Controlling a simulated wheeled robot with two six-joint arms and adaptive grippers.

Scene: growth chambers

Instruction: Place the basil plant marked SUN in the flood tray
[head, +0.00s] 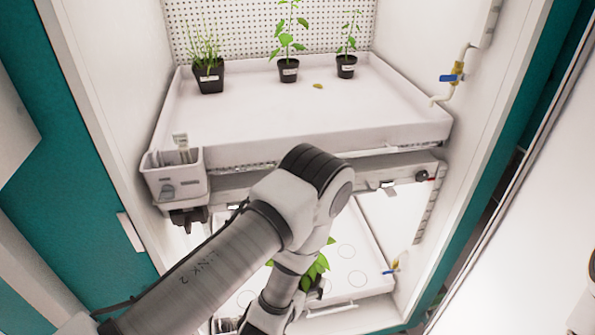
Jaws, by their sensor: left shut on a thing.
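A green leafy plant (317,268), likely the basil, shows behind my left wrist in the lower chamber. Its pot and any SUN label are hidden. My left gripper (309,292) is mostly hidden by my own arm and is shut on this plant. A white tray (348,251) with printed circles lies in the lower chamber, below and behind the plant. I cannot tell whether the plant touches it. A deeper white tray (320,152) is on the upper shelf. I cannot tell which tray is the flood tray. My right gripper is not in view.
The upper tray holds a grassy potted plant (208,77) and two leafy potted seedlings (289,72) (346,66). A grey-white holder (176,181) hangs at the shelf's left front. The upper shelf's front edge overhangs the lower chamber. Blue-handled valves (450,77) are on the right wall.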

